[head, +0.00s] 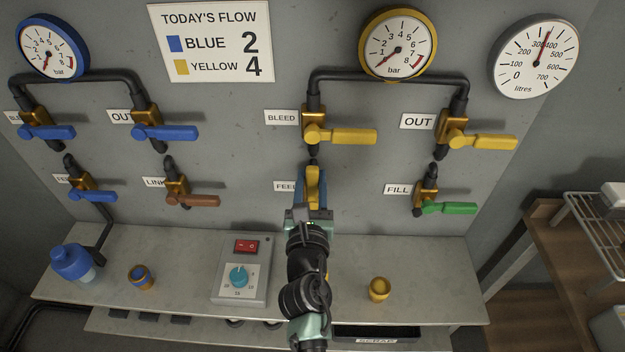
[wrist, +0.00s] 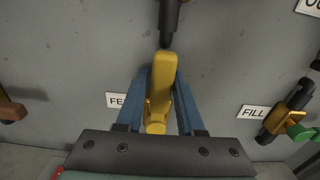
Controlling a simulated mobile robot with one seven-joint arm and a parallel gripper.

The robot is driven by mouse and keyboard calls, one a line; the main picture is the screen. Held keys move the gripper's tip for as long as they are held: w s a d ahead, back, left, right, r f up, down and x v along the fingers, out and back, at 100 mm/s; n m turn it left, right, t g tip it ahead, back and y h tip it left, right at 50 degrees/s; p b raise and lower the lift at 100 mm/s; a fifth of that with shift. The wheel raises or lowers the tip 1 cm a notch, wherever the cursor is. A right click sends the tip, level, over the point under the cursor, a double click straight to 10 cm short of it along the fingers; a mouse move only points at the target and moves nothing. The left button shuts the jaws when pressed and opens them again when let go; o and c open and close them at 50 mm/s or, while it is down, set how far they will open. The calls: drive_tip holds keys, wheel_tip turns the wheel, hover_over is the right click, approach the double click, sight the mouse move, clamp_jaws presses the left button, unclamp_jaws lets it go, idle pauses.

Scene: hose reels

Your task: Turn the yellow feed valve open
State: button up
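The yellow feed valve handle (wrist: 163,75) points straight up in the wrist view, in line with the dark pipe above it. Its brass body is partly hidden behind the handle and fingers. In the head view the same yellow handle (head: 313,180) also stands upright, partly covered by my arm. My gripper (wrist: 163,95) has one blue finger on each side of the handle, and both fingers appear to touch it. It also shows in the head view (head: 312,192) at the FEED label (head: 285,187).
The yellow bleed valve (head: 345,136) above and yellow out valve (head: 485,141) have handles pointing right. The green fill valve (head: 447,208) is to the right. The yellow gauge (head: 398,45) needle is low. A control box (head: 243,270) and yellow cup (head: 379,289) stand on the bench.

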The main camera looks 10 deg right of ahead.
drive_tip(key=shift+o, duration=1.4)
drive_tip(key=v, duration=1.3)
